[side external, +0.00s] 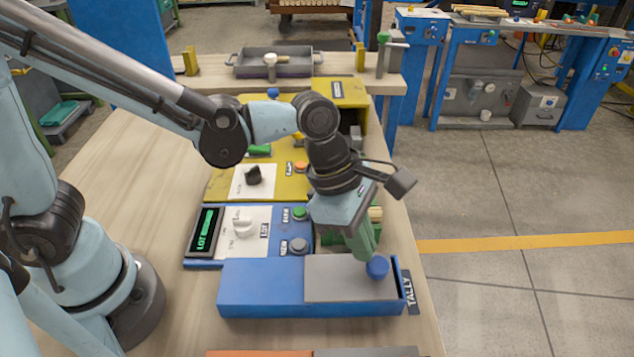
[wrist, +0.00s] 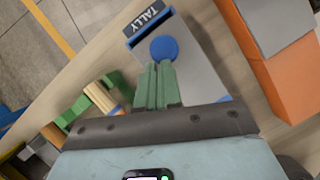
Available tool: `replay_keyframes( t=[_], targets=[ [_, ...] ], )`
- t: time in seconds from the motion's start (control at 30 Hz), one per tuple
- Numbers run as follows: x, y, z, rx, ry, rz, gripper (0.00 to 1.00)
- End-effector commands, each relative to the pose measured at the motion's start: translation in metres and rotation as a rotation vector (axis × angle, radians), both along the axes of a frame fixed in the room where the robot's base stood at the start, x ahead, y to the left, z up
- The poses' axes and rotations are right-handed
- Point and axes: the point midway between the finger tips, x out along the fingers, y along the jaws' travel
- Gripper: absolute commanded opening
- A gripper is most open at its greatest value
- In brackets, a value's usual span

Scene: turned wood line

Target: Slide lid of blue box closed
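The blue box (side external: 260,295) lies lengthwise at the front of the bench, its left top solid blue. Its flat grey lid (side external: 335,285) covers most of the right part, leaving a narrow dark gap at the end by the TALLY label (side external: 411,292). A round blue knob (side external: 377,267) stands on the lid near that end; it also shows in the wrist view (wrist: 164,48). My gripper (side external: 368,254) is low over the lid, its green fingers together and empty. In the wrist view the fingertips (wrist: 158,66) are right beside the knob; I cannot tell whether they touch it.
A blue panel with a display (side external: 203,230) and a yellow panel (side external: 225,182) stand behind the box. Light wooden pieces and green blocks (wrist: 85,110) lie near it. An orange and grey box (wrist: 287,85) is close on the other side. Bare bench shows at left.

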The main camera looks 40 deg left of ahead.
Motion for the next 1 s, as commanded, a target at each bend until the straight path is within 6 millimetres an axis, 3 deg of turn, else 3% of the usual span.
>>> replay_keyframes(
  t=[0.17,0.6,0.9,1.0],
  targets=[
    [-0.009,0.034,-0.001,0.007,-0.004,0.01,0.0],
    [-0.015,0.054,0.061,0.004,-0.004,0.005,0.0],
    [-0.018,0.063,0.088,0.002,-0.004,0.004,0.0],
    [-0.018,0.063,0.092,0.002,-0.004,-0.007,0.12]
  ],
)
